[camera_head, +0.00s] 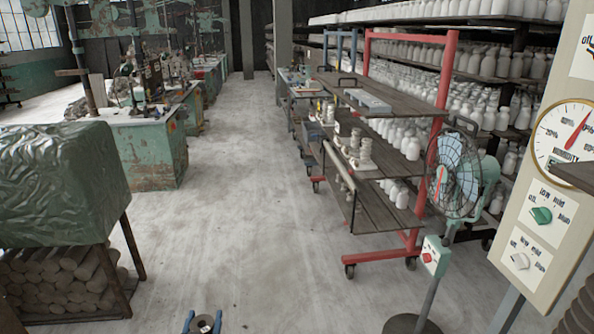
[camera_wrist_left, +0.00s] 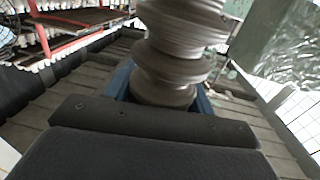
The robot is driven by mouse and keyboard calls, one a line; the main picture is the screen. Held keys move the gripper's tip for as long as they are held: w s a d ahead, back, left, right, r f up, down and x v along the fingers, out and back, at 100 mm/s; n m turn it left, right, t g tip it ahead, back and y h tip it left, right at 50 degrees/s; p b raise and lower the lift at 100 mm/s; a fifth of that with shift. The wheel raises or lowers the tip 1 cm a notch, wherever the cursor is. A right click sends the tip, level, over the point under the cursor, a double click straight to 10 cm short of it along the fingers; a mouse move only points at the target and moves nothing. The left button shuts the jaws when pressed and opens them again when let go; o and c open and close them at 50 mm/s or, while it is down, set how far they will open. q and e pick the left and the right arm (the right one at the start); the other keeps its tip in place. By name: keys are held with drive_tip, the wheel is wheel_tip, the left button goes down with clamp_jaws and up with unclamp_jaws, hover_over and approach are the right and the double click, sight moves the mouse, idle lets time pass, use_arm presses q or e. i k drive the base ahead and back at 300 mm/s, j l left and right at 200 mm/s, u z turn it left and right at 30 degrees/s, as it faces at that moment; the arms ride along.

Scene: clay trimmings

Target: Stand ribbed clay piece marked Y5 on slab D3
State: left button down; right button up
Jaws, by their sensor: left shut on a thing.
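My left gripper (camera_head: 203,325) shows at the bottom edge of the head view, its blue fingers on either side of a round grey piece. In the left wrist view this is a grey-beige ribbed clay piece (camera_wrist_left: 178,50), clasped between the blue fingers of the left gripper (camera_wrist_left: 163,98). Its top is cut off by the frame, and no Y5 mark is readable. Ribbed pieces (camera_head: 355,142) stand on pale slabs on the red-framed cart's middle shelf. I cannot read any slab mark, so I cannot tell which is D3. My right gripper is out of view.
The red-framed cart (camera_head: 412,229) stands right of the open floor (camera_head: 235,200). A fan (camera_head: 455,175) and a control panel (camera_head: 541,215) are at the right. A green-covered rack of clay rolls (camera_head: 60,180) is at the left. Shelves of white bottles (camera_head: 495,65) line the back right.

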sight(346, 140)
drive_tip(key=i, duration=1)
drive_tip(key=i+z, duration=0.1)
drive_tip(key=i, duration=0.9)
drive_tip(key=i+j, duration=0.15)
drive_tip(key=i, duration=0.8)
drive_tip(key=i+j+z, duration=0.1)
drive_tip(key=i+z, duration=0.2)
drive_tip(key=i+j+z, duration=0.3)
drive_tip(key=i, duration=0.2)
drive_tip(key=i+j+z, duration=0.3)
drive_tip(key=i+l, duration=0.1)
